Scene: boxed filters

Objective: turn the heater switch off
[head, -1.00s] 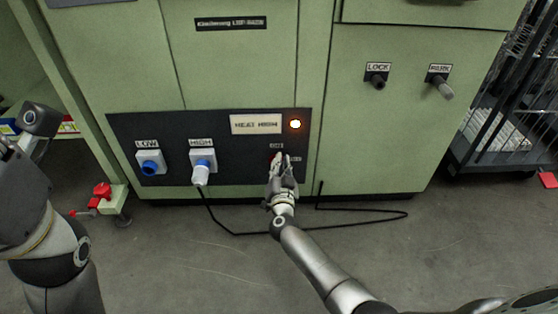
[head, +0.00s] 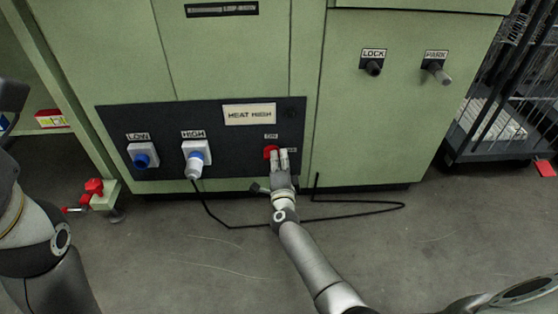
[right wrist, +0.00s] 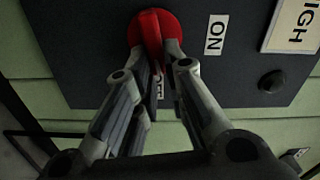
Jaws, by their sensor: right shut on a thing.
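The red rotary heater switch (head: 270,152) sits on the dark panel (head: 235,165), with an ON label above it. In the right wrist view the red knob (right wrist: 153,35) has its ridge in line with the OFF label (right wrist: 160,86), which a finger partly covers. My right gripper (head: 283,160) is at the switch, its fingers on either side of the ridge and shut on it. The indicator lamp (head: 291,113) is dark; it also looks dark in the right wrist view (right wrist: 271,82). My left arm shows at the left edge, its gripper out of the picture.
A LOW socket (head: 142,155) and a HIGH socket with a white plug (head: 195,165) are left of the switch. A black cable (head: 330,217) lies on the floor. LOCK (head: 373,68) and PARK (head: 436,72) knobs are upper right. A wire cage (head: 500,110) stands at right.

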